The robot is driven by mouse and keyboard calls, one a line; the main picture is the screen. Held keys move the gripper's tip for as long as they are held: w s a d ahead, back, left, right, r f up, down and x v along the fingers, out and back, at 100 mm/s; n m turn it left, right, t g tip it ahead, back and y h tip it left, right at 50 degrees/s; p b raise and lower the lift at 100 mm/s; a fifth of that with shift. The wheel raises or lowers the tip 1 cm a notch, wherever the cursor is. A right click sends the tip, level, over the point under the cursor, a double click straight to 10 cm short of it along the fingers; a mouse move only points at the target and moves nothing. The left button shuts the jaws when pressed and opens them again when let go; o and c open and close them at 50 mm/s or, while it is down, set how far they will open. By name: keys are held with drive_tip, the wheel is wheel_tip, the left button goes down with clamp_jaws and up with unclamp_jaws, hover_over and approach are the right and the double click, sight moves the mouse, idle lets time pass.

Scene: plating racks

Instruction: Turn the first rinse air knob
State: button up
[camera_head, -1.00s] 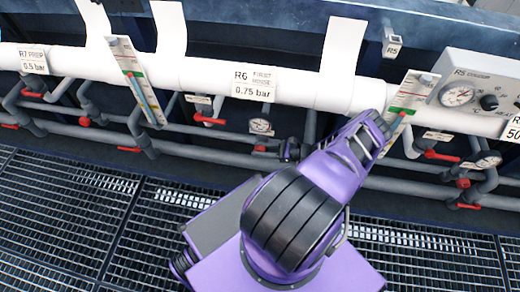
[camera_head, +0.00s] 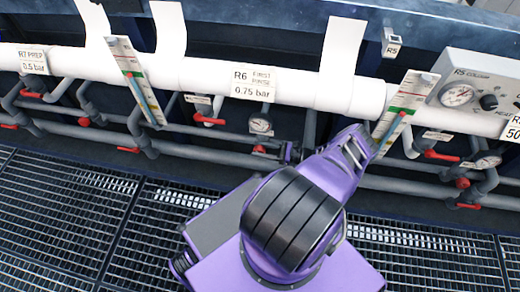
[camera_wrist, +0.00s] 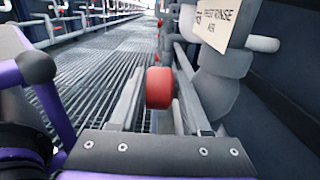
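The red knob (camera_wrist: 160,88) stands in the middle of the wrist view, beside a post with a plate reading "FIRST RINSE AIR" (camera_wrist: 226,20). My gripper (camera_wrist: 159,100) is open, with one finger on each side of the knob in this view. Gaps show between the fingers and the knob; I cannot tell how deep it sits between them. In the head view, the R6 First Rinse sign (camera_head: 252,82) hangs on the white pipe above this station.
Red valve handles (camera_head: 208,119) and grey pipes (camera_head: 185,150) line the wall. The R5 control box (camera_head: 478,85) is at the right. Dark floor grating (camera_head: 70,210) lies clear in front.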

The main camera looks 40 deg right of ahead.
drive_tip(key=shift+s+d, duration=0.1)
drive_tip(key=v, duration=0.7)
drive_tip(key=shift+d, duration=0.1)
